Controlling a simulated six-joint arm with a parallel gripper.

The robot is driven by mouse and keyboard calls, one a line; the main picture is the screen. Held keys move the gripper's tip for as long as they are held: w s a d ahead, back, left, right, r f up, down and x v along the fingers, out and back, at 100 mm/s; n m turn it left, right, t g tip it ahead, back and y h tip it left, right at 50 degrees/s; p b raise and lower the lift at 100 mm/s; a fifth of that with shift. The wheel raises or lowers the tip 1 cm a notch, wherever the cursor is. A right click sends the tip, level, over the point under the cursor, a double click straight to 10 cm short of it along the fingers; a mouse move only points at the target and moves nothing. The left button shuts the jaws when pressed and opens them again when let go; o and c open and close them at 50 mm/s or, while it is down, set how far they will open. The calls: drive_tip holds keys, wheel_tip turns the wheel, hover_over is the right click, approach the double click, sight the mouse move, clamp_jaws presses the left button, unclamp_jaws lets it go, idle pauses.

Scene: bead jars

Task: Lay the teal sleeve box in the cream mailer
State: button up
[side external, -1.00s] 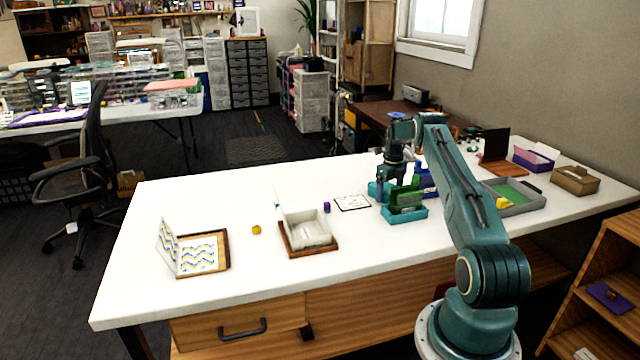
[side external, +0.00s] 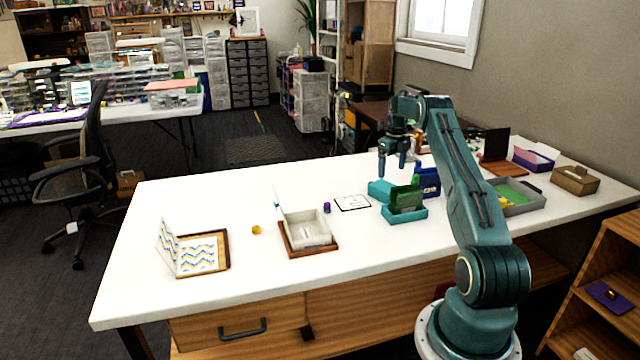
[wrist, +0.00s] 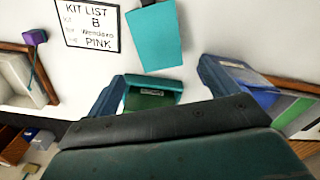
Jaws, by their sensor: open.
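The teal sleeve box (side external: 380,189) lies flat on the white table, behind the teal holder with a green box in it.
The green box (side external: 406,198) in its holder and a blue box (side external: 428,182) stand close to my gripper. A kit list card (side external: 352,202) and a purple cube (side external: 326,207) lie between sleeve box and mailer. A grey tray (side external: 522,207) is at right.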

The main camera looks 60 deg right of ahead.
drive_tip(key=shift+r, duration=1.55)
